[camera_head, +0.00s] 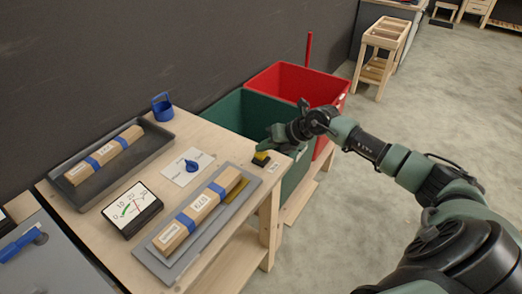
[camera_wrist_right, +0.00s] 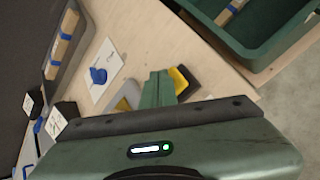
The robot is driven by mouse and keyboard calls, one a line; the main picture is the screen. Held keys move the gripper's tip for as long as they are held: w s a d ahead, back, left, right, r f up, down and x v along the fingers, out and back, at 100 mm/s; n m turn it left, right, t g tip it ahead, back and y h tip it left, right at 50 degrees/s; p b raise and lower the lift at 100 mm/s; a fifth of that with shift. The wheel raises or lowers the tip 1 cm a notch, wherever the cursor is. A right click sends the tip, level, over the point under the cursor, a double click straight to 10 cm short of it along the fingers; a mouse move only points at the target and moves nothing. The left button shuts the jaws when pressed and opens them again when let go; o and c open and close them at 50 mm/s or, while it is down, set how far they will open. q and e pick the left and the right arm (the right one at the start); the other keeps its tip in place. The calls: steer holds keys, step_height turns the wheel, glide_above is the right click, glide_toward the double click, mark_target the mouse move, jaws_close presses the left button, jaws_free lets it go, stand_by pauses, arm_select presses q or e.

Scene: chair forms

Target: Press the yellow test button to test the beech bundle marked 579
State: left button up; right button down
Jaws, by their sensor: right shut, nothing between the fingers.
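The beech bundle marked 579 (camera_head: 197,207) lies on a grey plate (camera_head: 165,264) on the wooden bench, with two blue bands around it. The yellow test button (camera_head: 261,156) sits on a dark base near the bench's right corner. My right gripper (camera_head: 268,148) is shut and empty, its fingertips right at the button. In the right wrist view the shut fingers (camera_wrist_right: 157,88) partly cover the yellow button (camera_wrist_right: 180,80); I cannot tell whether they touch it. A dial meter (camera_head: 132,209) stands left of the bundle. My left gripper is not in view.
A second banded bundle (camera_head: 104,154) lies in a dark tray (camera_head: 160,137). A blue knob (camera_head: 191,165) sits on a white card. A green bin (camera_head: 232,110) and a red bin (camera_head: 318,84) stand behind the bench. The floor at right is open.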

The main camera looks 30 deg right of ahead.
mark_target(264, 154)
steer(key=shift+r+p, duration=0.4)
steer(key=shift+r, duration=0.35)
steer(key=shift+r+p, duration=1.9)
steer(key=shift+r, duration=0.65)
